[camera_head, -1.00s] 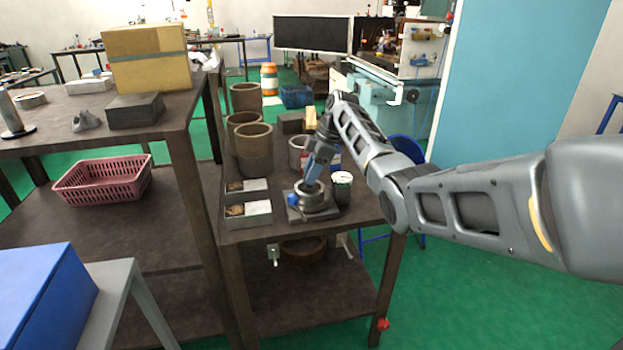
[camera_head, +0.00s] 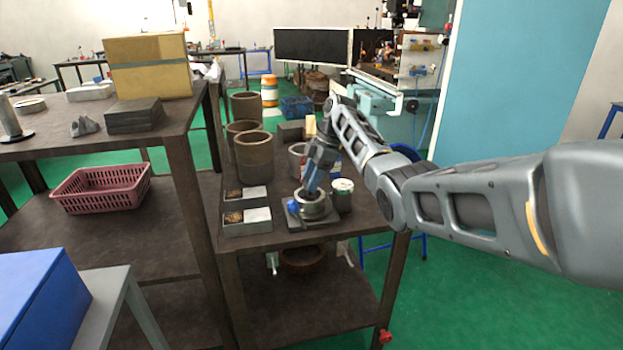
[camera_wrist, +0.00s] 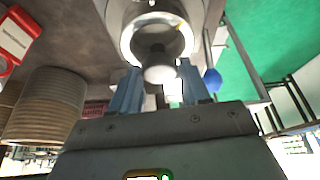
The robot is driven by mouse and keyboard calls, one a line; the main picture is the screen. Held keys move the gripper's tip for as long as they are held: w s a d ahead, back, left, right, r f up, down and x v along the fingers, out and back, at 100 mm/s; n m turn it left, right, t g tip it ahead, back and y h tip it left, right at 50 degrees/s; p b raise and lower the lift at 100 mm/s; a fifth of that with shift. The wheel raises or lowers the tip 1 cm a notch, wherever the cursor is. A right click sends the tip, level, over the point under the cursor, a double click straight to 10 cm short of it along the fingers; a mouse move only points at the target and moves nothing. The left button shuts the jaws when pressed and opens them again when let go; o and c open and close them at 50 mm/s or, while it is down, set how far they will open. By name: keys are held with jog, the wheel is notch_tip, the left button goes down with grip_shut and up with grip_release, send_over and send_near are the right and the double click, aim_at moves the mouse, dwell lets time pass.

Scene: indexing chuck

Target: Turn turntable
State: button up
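The turntable, a round metal indexing chuck (camera_head: 316,211) on a dark square base plate, sits near the front of the dark bench. A blue knob (camera_head: 292,206) is at its left side; a blue round part also shows in the wrist view (camera_wrist: 212,80). My gripper (camera_head: 311,186) reaches down to the chuck from above. In the wrist view the chuck's shiny ring (camera_wrist: 128,45) is just beyond the fingers. The two blue fingers (camera_wrist: 155,80) stand apart, with a pale round piece (camera_wrist: 160,74) seen between them. Contact with it cannot be told.
Grey boxes (camera_head: 257,219) stand left of the chuck, and a can (camera_head: 342,194) stands close at its right. Brown cylindrical pots (camera_head: 254,157) stand behind. A taller table with a cardboard box (camera_head: 148,66) is at the left.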

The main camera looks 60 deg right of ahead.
aim_at(321, 192)
jog(key=o, duration=0.3)
jog(key=shift+b+v, duration=0.4)
jog(key=shift+v, duration=3.5)
